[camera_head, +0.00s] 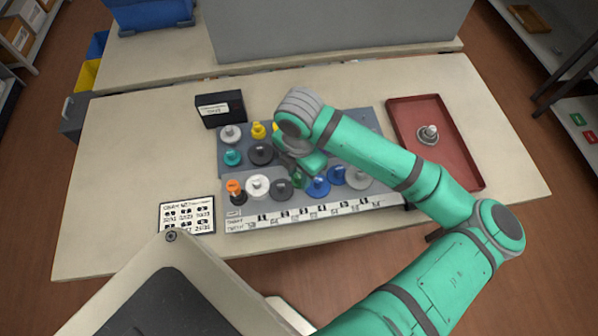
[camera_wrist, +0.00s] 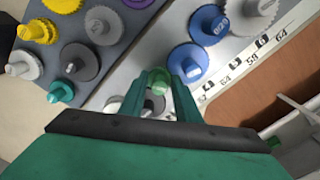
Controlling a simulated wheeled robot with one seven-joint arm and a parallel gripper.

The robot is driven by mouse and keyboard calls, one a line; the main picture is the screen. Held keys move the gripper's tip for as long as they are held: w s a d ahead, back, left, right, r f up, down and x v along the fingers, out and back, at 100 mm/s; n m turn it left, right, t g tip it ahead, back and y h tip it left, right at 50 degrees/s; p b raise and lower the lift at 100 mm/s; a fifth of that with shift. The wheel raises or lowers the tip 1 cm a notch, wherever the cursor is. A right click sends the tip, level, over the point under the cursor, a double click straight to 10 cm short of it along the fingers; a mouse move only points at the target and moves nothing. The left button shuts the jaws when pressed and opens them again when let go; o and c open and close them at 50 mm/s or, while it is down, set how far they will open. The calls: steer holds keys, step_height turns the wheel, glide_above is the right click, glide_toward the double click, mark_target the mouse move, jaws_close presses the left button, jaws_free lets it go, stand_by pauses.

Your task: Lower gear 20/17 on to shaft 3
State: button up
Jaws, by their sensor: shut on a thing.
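My gripper (camera_head: 298,172) points down over the front row of the gear board. No 20/17 mark or shaft number is legible.
Close neighbours are a white gear (camera_head: 258,186), an orange-topped gear (camera_head: 235,190), another blue gear (camera_head: 337,175) and a large grey gear (camera_head: 359,181). More gears stand behind. A red tray (camera_head: 460,165) holds a grey gear (camera_head: 428,134). A black box (camera_head: 220,109) stands back left.

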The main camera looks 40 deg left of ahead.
mark_target(300, 175)
steer(key=shift+f, duration=0.1)
stand_by(0.3)
steer(key=o, duration=1.1)
step_height(300, 175, up, 11)
steer(key=shift+f, duration=0.1)
